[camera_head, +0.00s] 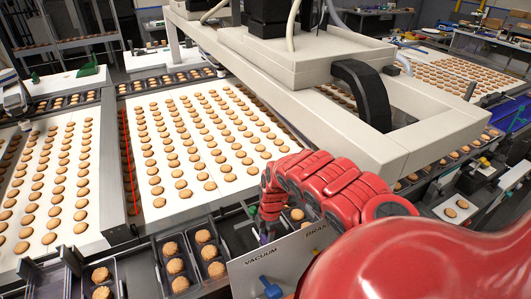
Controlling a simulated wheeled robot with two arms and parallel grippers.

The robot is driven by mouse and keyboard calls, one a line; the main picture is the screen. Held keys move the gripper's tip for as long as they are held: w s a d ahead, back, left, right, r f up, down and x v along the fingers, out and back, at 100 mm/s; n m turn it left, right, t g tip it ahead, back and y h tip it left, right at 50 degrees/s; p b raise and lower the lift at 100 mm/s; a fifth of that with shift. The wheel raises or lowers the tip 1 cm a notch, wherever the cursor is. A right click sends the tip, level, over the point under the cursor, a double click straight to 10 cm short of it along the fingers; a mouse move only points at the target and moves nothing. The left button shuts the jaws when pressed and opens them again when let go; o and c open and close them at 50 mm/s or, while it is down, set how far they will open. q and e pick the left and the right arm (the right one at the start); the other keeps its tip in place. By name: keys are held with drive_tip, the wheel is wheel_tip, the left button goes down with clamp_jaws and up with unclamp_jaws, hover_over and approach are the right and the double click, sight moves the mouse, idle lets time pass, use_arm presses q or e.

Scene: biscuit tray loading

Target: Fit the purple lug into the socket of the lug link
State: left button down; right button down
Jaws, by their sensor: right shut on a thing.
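My right gripper (265,224) is at the end of the red arm that comes in from the lower right. It points down just behind the top edge of a grey panel. A small purple piece, seemingly the purple lug (263,238), shows at its fingertips. The gripper is shut on it, but the fingers and the panel hide most of it. I cannot make out the lug link or its socket. My left gripper is not in view.
The grey panel (243,270), marked VACUUM and BRAKE, carries a blue lever (270,288). Dark trays with biscuits (175,266) stand to its left. White belts (160,205) with rows of biscuits lie behind. A large pale machine frame (390,150) stands behind my arm.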

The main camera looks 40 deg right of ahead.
drive_tip(key=shift+p, duration=0.5)
idle(0.7)
idle(0.7)
drive_tip(key=shift+p, duration=0.45)
drive_tip(key=shift+f+b, duration=0.4)
drive_tip(key=shift+f, duration=0.3)
drive_tip(key=shift+f, duration=0.2)
